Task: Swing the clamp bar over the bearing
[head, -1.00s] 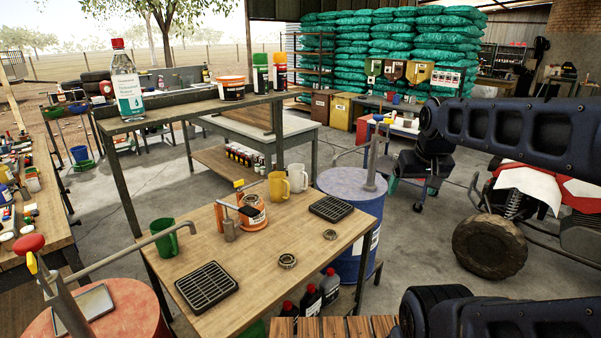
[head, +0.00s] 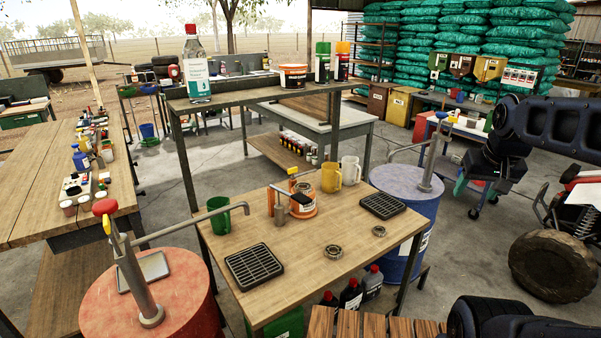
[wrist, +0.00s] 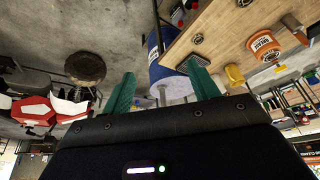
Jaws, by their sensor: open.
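One bearing ring (head: 333,253) lies flat on the bench to the right of the post. A second ring (head: 379,231) lies further right. The bar does not appear to be over either ring. My gripper is open and empty in the wrist view (wrist: 162,88), its two green fingers apart. It is to the right of the bench in the head view, away from the clamp.
Black grates (head: 254,266) lie on the bench with a green mug (head: 219,215) and a yellow mug (head: 331,178). A raised shelf (head: 240,96) runs behind. A blue drum (head: 408,185) stands at right, a red drum (head: 185,295) at left.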

